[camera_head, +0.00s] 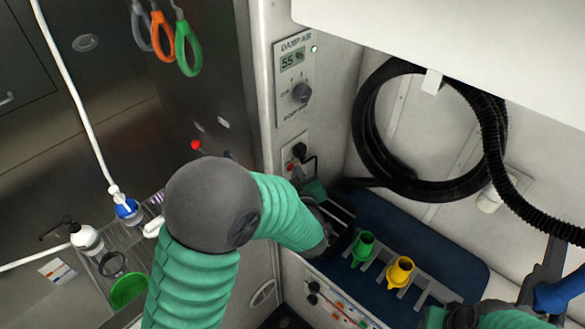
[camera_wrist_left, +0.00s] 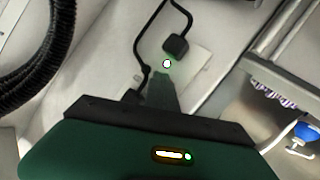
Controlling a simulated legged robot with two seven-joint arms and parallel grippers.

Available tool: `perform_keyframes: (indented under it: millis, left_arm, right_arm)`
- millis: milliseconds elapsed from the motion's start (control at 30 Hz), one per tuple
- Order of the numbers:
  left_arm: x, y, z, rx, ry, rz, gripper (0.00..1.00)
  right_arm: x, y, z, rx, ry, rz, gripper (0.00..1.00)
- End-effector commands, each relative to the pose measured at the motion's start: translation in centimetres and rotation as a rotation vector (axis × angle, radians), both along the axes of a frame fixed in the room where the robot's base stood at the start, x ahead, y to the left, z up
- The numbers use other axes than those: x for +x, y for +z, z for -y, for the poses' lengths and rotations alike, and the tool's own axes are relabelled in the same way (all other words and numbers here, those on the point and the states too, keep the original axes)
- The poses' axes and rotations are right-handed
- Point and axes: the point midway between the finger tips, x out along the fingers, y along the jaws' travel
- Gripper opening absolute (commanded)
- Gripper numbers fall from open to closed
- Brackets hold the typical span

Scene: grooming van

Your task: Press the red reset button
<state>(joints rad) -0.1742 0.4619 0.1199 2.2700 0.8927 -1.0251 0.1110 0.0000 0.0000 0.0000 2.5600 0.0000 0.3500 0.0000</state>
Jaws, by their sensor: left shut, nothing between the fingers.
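A wall socket plate (camera_head: 301,142) with a black plug (camera_head: 299,150) sits below the dryer dial. A small red spot, likely the reset button (camera_head: 291,167), shows low on this plate beside my left gripper (camera_head: 297,174). The fingers hide the red button there. I cannot tell whether they touch the plate. Of my right arm, only part shows at bottom right; its fingers are out of frame.
A dryer panel (camera_head: 293,80) reading 55 % is above the socket. A coiled black hose (camera_head: 365,125) hangs to the right. A red knob (camera_head: 196,144) is on the steel wall.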

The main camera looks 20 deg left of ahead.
Motion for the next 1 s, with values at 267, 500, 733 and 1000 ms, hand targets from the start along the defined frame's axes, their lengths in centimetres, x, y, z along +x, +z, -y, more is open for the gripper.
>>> perform_keyframes:
  millis: [267,500,733,1000]
  left_arm:
    - [0.1,0.0,-0.2,0.001,0.001,0.001,0.0]
    - [0.0,0.1,0.0,0.0,0.002,0.001,0.0]
    - [-0.5,0.0,1.2,0.001,0.0,0.001,0.0]
    - [-0.6,0.0,1.4,0.001,0.001,0.0,0.0]
  right_arm:
    - [0.0,0.0,0.0,0.0,0.0,0.0,0.36]
    - [0.0,0.0,0.0,0.0,0.0,0.0,0.36]
    - [0.0,0.3,0.0,0.0,0.0,0.0,0.36]
    - [0.0,0.3,0.0,0.0,0.0,0.0,0.36]
